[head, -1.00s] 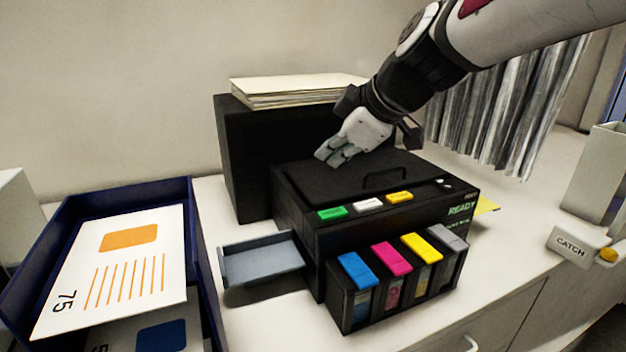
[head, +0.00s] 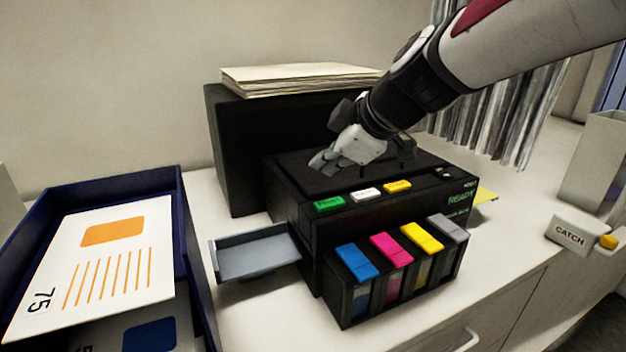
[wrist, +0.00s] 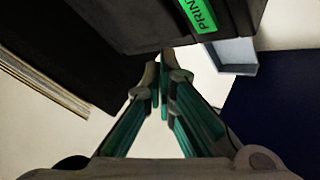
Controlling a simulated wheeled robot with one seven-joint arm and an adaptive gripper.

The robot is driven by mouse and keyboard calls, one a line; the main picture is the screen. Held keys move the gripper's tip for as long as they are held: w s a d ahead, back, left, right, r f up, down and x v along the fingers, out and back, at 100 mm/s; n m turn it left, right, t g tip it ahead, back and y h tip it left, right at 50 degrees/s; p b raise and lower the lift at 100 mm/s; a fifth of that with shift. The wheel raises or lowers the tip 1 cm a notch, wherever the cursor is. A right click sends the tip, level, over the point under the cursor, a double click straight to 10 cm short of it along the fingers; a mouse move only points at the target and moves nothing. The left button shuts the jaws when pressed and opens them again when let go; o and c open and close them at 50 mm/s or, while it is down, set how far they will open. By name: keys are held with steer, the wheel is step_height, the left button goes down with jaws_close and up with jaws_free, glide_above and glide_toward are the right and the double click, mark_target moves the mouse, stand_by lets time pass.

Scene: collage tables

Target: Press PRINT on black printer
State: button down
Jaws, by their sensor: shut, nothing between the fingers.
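The black printer (head: 292,200) stands on the white counter. Its green button (head: 329,203) is at the left of the row along the top front edge, beside a white and a yellow button. In the wrist view the green button (wrist: 199,14) reads PRINT, near the top edge. My gripper (head: 319,161) is shut and empty, over the printer's top, behind and slightly left of the green button and apart from it. In the wrist view its closed fingertips (wrist: 158,66) are below and left of the button. A small screen (head: 461,198) reads READY.
Blue, magenta, yellow and grey cartridges (head: 392,249) sit at the printer's front. A grey tray (head: 256,255) sticks out on its left. A black box (head: 230,150) topped with papers (head: 300,80) stands behind. A blue bin (head: 188,240) is at left, a CATCH block (head: 571,234) at right.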

mark_target(326, 204)
step_height(326, 204, down, 4)
steer(key=b, duration=0.2)
steer(key=shift+w+r+b, duration=0.1)
steer(key=shift+w+b, duration=0.05)
steer(key=shift+b, duration=0.15)
steer(key=shift+f+b, duration=0.25)
steer(key=shift+b, duration=0.05)
